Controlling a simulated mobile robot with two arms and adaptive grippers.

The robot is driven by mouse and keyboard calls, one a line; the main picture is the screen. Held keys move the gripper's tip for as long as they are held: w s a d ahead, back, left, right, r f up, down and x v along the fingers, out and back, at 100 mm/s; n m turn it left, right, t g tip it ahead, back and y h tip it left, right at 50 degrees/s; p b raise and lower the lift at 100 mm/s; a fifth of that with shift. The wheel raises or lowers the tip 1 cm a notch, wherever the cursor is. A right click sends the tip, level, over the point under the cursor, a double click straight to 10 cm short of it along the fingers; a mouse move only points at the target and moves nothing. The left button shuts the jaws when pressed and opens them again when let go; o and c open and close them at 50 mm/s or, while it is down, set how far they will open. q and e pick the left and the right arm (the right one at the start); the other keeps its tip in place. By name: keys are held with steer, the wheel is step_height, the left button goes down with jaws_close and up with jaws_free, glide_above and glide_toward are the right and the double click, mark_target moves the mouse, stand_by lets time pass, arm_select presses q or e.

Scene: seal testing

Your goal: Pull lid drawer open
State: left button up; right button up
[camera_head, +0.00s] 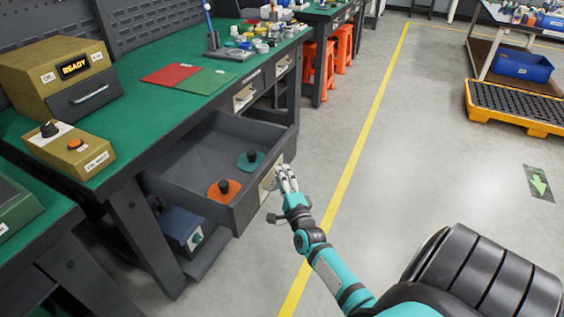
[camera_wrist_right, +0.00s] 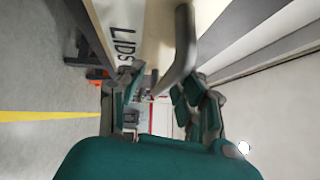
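The lid drawer (camera_head: 212,150) stands pulled well out from under the green bench. An orange lid (camera_head: 219,195) and a teal lid (camera_head: 243,168), each with a black knob, lie inside it. My right gripper (camera_head: 287,178) is at the drawer's front face, by its pale label. In the right wrist view the grey handle (camera_wrist_right: 179,55) reaches down between my spread fingers (camera_wrist_right: 158,105), beside the panel marked LIDS (camera_wrist_right: 122,35). The fingers stand apart, with no clear grip on the handle. My left gripper is out of view.
The bench top (camera_head: 150,110) carries a READY box (camera_head: 65,80), a button box (camera_head: 75,150), red and green mats (camera_head: 190,76) and small parts. A blue box (camera_head: 180,228) sits below the drawer. Open floor (camera_head: 400,130) lies to the right.

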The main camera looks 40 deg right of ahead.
steer(key=v, duration=1.2)
stand_by(0.3)
